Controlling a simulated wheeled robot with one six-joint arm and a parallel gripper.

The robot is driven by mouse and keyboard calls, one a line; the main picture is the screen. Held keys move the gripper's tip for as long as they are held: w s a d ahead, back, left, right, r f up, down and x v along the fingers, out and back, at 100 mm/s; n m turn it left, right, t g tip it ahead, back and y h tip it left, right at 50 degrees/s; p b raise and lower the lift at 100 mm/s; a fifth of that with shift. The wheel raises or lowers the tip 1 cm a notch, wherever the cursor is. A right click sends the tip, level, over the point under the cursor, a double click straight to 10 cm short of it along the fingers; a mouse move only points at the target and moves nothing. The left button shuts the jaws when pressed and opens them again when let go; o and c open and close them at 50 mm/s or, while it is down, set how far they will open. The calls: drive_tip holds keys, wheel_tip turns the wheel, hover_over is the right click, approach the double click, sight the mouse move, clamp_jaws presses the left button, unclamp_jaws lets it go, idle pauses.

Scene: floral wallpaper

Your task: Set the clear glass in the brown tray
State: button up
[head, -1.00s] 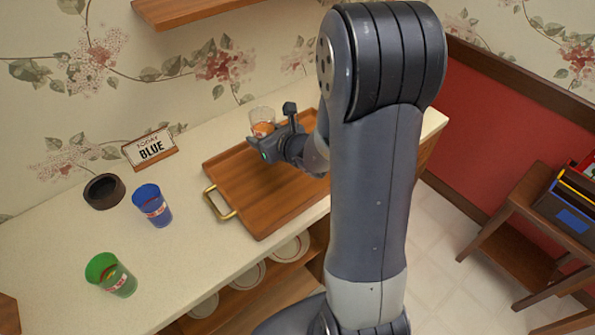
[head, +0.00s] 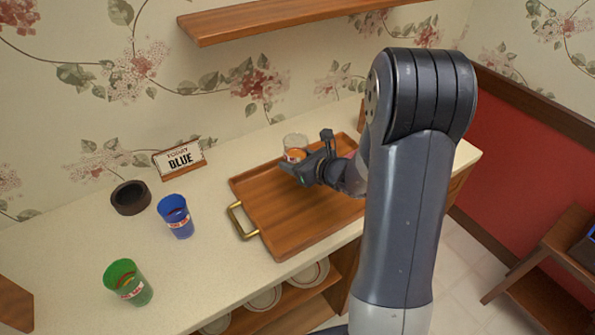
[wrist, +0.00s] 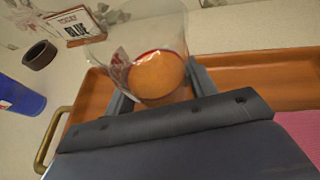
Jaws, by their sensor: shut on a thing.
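The clear glass (head: 295,142) is held at the far-left part of the brown wooden tray (head: 292,222). It also shows in the wrist view (wrist: 140,35), with a red-and-white mark and an orange-brown round patch towards its bottom. My gripper (head: 292,166) is shut on the glass; in the wrist view its fingers (wrist: 160,92) lie either side of it. The glass looks about upright. Its base is partly hidden by my gripper, and I cannot tell whether it touches the tray. The tray's brass handle (head: 237,220) is at its left end.
Left of the tray stand a blue cup (head: 176,217), a green cup (head: 128,283) and a dark round bowl (head: 131,198). A sign reading "TODAY BLUE" (head: 180,159) stands behind. A wooden shelf (head: 270,22) hangs above. Most of the tray's surface is clear.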

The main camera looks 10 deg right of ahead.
drive_tip(key=shift+f, duration=1.85)
drive_tip(key=shift+f+b, duration=0.25)
drive_tip(key=shift+b, duration=0.1)
drive_tip(key=o, duration=1.2)
drive_tip(key=shift+r, duration=0.1)
drive_tip(key=shift+r+p, duration=0.1)
drive_tip(key=shift+p, duration=0.2)
drive_tip(key=shift+s+r, duration=0.1)
drive_tip(key=shift+r, duration=0.05)
drive_tip(key=b+v, duration=0.1)
drive_tip(key=v, duration=1.1)
